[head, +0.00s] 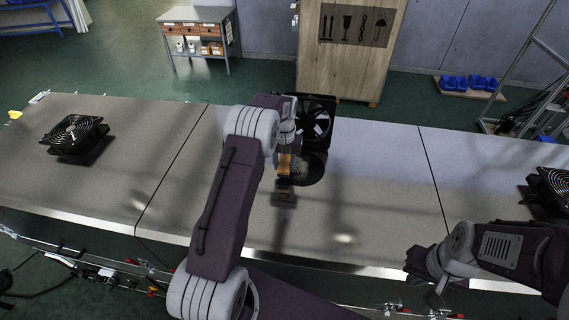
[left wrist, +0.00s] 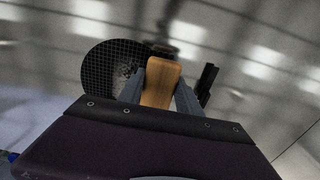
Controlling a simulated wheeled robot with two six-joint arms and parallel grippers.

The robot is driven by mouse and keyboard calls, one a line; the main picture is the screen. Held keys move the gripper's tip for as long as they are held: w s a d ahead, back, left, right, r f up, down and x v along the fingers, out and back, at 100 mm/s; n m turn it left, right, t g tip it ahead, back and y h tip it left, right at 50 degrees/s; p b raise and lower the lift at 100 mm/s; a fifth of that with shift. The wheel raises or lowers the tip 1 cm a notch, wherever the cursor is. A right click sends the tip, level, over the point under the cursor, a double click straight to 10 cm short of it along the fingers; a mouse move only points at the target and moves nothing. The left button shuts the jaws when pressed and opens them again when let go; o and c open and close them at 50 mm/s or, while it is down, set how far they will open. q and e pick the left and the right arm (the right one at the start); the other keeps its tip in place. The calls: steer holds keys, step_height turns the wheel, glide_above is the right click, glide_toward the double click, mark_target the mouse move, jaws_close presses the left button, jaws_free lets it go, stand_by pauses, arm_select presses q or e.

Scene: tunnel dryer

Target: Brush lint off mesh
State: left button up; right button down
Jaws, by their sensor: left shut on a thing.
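A dark round mesh (head: 309,168) lies at the foot of a black fan (head: 318,122) on the grey table. The mesh also shows in the left wrist view (left wrist: 100,72), with a pale speckled patch, perhaps lint, near its right side. My left gripper (head: 284,172) is shut on the wooden handle of a brush (left wrist: 160,84), at the left of the mesh in the head view. The brush's far end is dark and blurred, so contact with the mesh cannot be told. My right gripper (head: 437,298) is low near the table's front edge, its fingers too small to judge.
Another black fan (head: 74,134) lies on the left of the table (head: 385,185), and one more (head: 552,188) stands at the right edge. The table between the middle and right fans is clear. A crate (head: 345,70) and a small drawer cart (head: 197,38) stand behind.

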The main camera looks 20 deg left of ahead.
arm_select(q)
steer(key=shift+w+f, duration=0.2)
steer(key=shift+w, duration=0.25)
steer(key=shift+s+f, duration=0.15)
steer(key=shift+s, duration=0.15)
steer(key=shift+w+f+b, duration=0.2)
steer(key=shift+f+b, duration=0.25)
steer(key=shift+f, duration=0.05)
arm_select(e)
steer(key=shift+w+f, duration=0.35)
steer(key=shift+f, duration=0.2)
arm_select(q)
steer(key=shift+s+f, duration=0.1)
steer(key=shift+f, duration=0.2)
arm_select(e)
steer(key=shift+s+f, duration=0.1)
steer(key=shift+f, duration=0.1)
